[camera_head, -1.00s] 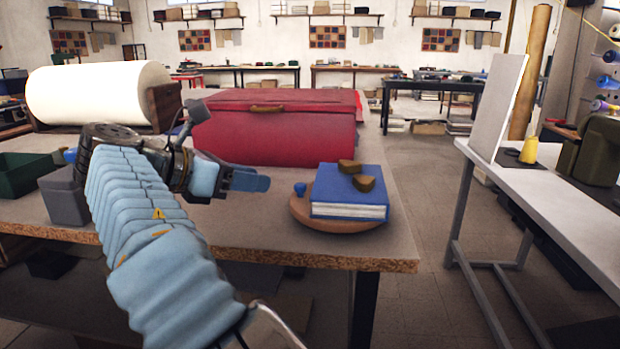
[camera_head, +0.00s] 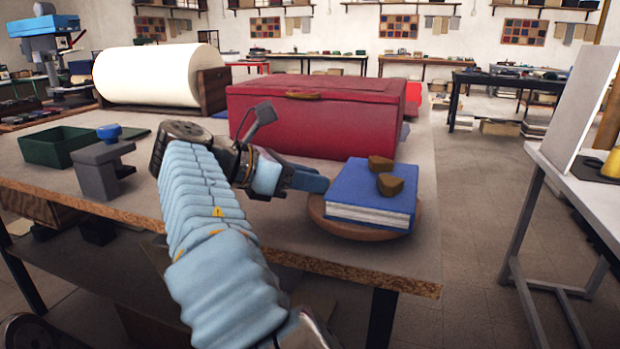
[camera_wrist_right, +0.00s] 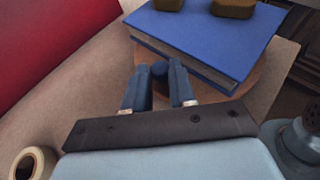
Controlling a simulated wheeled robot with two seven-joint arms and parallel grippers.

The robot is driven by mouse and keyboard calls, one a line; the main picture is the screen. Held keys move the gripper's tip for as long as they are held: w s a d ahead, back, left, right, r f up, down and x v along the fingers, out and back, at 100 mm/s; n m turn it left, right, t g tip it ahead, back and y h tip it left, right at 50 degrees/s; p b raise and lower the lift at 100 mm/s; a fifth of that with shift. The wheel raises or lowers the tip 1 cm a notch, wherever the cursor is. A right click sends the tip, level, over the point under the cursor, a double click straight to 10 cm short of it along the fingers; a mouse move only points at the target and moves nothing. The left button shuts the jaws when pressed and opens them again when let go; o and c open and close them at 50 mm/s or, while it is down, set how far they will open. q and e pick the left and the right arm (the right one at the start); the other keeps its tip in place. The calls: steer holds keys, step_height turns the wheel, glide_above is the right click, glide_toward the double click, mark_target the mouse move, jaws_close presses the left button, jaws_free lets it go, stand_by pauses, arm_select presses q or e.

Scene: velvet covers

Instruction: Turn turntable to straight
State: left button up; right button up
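The round wooden turntable (camera_head: 338,226) sits near the table's front right corner; its rim also shows in the wrist view (camera_wrist_right: 266,92). A blue book (camera_head: 352,187) lies on it, at an angle to the table edge, with two brown blocks (camera_head: 386,174) on top. In the wrist view a small blue knob (camera_wrist_right: 159,72) stands beside the book, between the fingertips of my right gripper (camera_wrist_right: 160,80). In the head view the right gripper (camera_head: 322,184) hides the knob. Whether the fingers press on the knob I cannot tell. My left gripper is not in view.
A red chest (camera_head: 315,118) stands close behind the gripper. A white roll (camera_head: 150,76), a green bin (camera_head: 58,148) and a grey block with a blue knob (camera_head: 100,170) are on the left. A tape roll (camera_wrist_right: 32,163) shows in the wrist view. A white table is at right.

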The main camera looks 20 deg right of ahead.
jaws_close()
